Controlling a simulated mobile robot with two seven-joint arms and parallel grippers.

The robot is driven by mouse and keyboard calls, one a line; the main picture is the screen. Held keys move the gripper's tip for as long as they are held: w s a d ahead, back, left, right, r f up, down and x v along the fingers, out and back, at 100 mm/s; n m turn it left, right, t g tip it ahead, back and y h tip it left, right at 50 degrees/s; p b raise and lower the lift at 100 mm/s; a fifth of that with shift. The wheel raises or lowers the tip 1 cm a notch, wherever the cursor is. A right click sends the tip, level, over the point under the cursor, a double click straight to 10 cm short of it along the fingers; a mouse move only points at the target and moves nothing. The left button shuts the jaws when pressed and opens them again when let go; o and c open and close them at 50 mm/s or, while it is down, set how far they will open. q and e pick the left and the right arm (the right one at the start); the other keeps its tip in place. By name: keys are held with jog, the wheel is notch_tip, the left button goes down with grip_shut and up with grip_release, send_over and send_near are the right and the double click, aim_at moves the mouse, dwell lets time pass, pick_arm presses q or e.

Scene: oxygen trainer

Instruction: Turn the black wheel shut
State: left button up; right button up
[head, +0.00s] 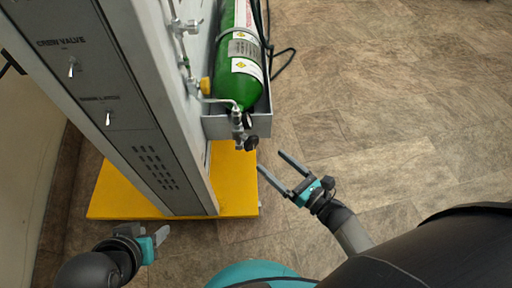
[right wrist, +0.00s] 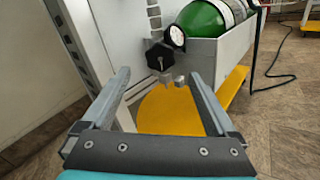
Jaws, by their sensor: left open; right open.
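The black wheel (head: 248,143) sits at the lower end of the fittings below the green cylinder (head: 238,75). In the right wrist view the black wheel (right wrist: 159,57) is ahead, near the top middle, with a round white-faced gauge (right wrist: 174,37) beside it. My right gripper (head: 281,173) is open and empty, its fingers pointing towards the wheel from the lower right and apart from it. In the right wrist view its two fingers (right wrist: 158,78) stand on either side of the wheel's line, short of it. My left gripper (head: 163,235) is at the lower left, open, away from the wheel.
A grey cabinet (head: 135,130) with switches and vents stands left of the wheel on a yellow base (head: 236,182). A grey tray (head: 222,127) holds the cylinder. A black cable (head: 283,62) lies beside it. Tiled floor to the right is clear.

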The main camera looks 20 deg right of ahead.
aim_at(253, 145)
jog(key=b+x, duration=0.1)
jog(key=x, duration=0.4)
jog(key=shift+w+a, duration=0.15)
jog(key=shift+w, duration=0.15)
pick_arm(q)
jog(key=shift+w+d+f+t+h, duration=0.2)
jog(key=shift+w+d+t+h, duration=0.15)
jog(key=shift+w+d+t, duration=0.5)
jog(key=shift+w+d+f+t+h, duration=0.15)
jog(key=shift+w+d+t+h, duration=0.2)
jog(key=shift+w+d+t, duration=0.5)
pick_arm(e)
jog(key=shift+x, duration=1.1)
pick_arm(q)
jog(key=shift+s+d, duration=0.1)
jog(key=shift+d, duration=0.1)
jog(key=shift+g, duration=0.3)
pick_arm(e)
jog(key=shift+c, duration=0.4)
jog(key=c, duration=1.3)
